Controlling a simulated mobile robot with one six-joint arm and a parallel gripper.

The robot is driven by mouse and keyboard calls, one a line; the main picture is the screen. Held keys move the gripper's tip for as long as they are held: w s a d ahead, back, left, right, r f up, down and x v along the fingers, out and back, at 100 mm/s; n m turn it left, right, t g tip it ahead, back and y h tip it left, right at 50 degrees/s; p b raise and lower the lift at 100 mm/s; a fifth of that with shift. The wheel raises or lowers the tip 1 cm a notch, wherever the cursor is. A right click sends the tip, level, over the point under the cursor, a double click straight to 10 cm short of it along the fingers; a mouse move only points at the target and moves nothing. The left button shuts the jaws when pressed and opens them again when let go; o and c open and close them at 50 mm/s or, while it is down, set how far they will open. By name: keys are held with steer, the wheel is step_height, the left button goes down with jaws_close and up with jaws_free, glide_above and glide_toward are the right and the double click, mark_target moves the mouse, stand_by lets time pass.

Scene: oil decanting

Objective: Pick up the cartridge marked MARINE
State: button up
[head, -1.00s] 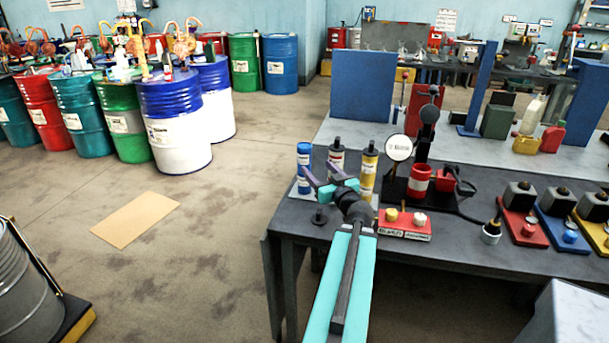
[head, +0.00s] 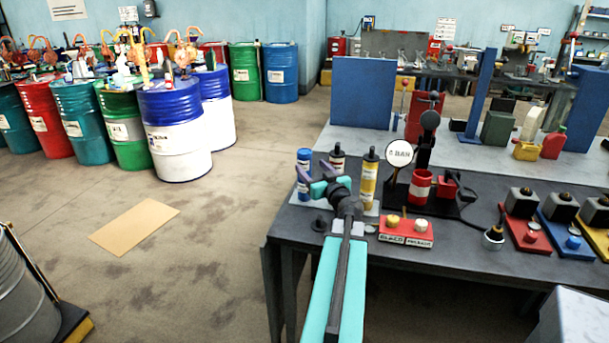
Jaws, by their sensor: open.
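Three cartridges stand upright at the left end of the dark table: a blue one (head: 304,160), a whitish one with a dark cap and red band (head: 337,161), and a yellow one (head: 369,183). Their labels are too small to read, so I cannot tell which is marked MARINE.
A gauge reading 0 BAR (head: 399,153) and a red cup (head: 420,186) stand right of the cartridges. A red block with two buttons (head: 406,231) lies in front. Red, blue and yellow stations (head: 524,233) fill the right side. Floor left of the table is mostly clear.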

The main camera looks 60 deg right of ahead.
mark_target(308, 162)
steer(key=shift+w+d, duration=0.3)
steer(key=shift+w, duration=0.15)
steer(key=shift+p+x, duration=1.35)
steer(key=shift+x, duration=0.3)
steer(key=shift+p+x, duration=0.35)
steer(key=shift+x, duration=0.6)
steer(key=shift+w+a, duration=0.1)
jaws_close()
